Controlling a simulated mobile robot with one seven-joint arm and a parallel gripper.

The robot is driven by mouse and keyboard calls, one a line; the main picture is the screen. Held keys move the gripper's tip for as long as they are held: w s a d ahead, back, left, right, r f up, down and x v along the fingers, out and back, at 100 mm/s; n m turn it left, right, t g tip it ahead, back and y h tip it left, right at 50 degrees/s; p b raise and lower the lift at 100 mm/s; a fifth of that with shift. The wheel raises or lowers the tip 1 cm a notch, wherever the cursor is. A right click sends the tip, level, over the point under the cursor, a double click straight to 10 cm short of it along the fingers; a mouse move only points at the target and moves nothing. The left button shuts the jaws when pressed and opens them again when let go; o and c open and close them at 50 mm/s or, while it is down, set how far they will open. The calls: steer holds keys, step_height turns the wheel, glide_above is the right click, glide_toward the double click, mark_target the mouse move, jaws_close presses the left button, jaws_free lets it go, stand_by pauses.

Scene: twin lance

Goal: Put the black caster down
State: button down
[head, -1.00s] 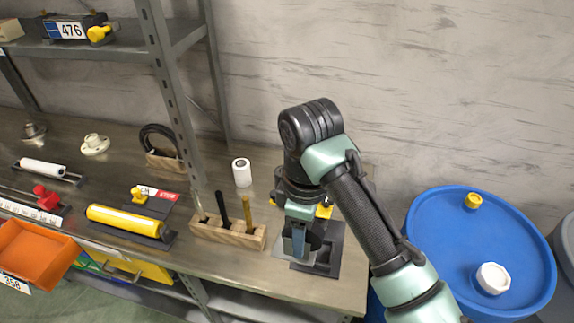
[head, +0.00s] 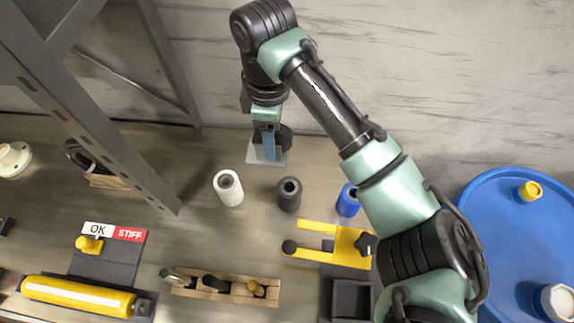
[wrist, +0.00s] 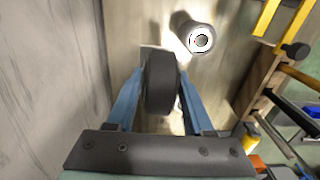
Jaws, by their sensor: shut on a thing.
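The black caster (head: 285,137) is between the blue fingers of my gripper (head: 267,143), near the back of the bench by the wall. A flat pale grey plate (head: 279,158) shows just below it in the head view. In the wrist view the black wheel (wrist: 160,80) sits between the two blue fingers of my gripper (wrist: 156,95), which are shut on it. The fingers hide part of the caster in the head view. I cannot tell whether it touches the bench top (head: 215,150).
A white roller (head: 229,188), a dark roller (head: 289,194) and a blue roller (head: 347,200) stand in front of the caster. A yellow fixture (head: 345,246) and a wooden tool block (head: 225,289) lie nearer. A shelf post (head: 110,125) rises at left. Bare bench lies left of the caster.

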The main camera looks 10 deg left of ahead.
step_height(320, 180, down, 5)
steer(key=shift+s+d+f+p, duration=0.1)
steer(key=shift+s+f+p, duration=0.05)
steer(key=shift+p, duration=0.2)
steer(key=shift+f, duration=2.3)
steer(key=shift+f, duration=0.1)
steer(key=shift+c, duration=1.4)
jaws_free()
step_height(320, 180, up, 12)
steer(key=shift+r+b, duration=0.15)
steer(key=shift+b, duration=0.3)
